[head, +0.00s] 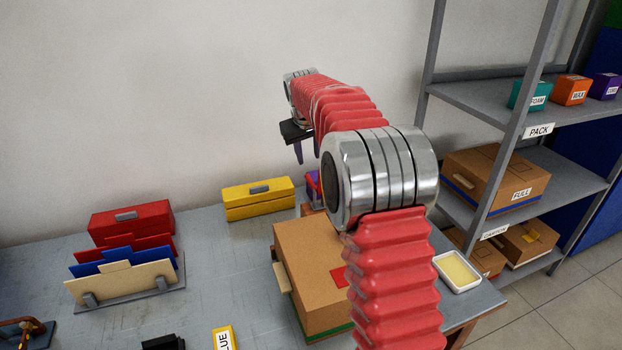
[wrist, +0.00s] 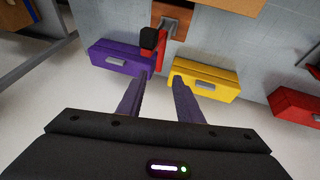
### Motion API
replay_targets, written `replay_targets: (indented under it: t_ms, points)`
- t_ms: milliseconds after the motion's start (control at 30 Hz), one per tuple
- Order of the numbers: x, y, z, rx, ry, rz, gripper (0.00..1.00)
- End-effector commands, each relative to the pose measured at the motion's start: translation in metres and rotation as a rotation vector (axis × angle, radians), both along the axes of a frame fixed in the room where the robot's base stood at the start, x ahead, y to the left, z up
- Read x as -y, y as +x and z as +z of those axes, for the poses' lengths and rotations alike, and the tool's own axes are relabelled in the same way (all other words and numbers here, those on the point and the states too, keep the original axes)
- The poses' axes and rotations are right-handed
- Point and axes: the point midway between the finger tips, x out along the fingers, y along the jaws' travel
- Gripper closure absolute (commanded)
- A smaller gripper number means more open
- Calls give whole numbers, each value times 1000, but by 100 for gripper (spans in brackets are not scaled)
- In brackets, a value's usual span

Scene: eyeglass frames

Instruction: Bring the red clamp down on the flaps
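The brown carton (head: 305,250) stands on the bench, partly behind my arm, with a red patch on its flat-looking top and a tan tab at its left side. How its flaps lie is hard to tell. A red upright bar with a black end, apparently the red clamp (wrist: 162,47), stands on a brown block with a grey plate in the wrist view. In the head view my arm mostly hides that spot. My gripper (wrist: 159,80) is open and empty, its two purple fingers apart, with the red bar beyond the fingertips. The head view shows my gripper (head: 308,158) raised near the wall.
A purple box (wrist: 120,62) and a yellow box (head: 259,198) flank the clamp area. A red box (head: 132,222) and a folder rack (head: 125,285) stand left. A pale yellow dish (head: 457,271) is right of the carton, before the shelving (head: 490,200). Bench between rack and carton is mostly clear.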

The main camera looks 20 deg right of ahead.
Motion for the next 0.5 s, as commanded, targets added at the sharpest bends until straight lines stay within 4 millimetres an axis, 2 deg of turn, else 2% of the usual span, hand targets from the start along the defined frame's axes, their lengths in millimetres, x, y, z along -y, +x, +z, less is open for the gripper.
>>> replay_targets:
  t_ms: [267, 500]
  points:
    - [0, 1, -3, -1, 1, 0, 67]
    - [4, 9, -24, -3, 1, 0, 67]
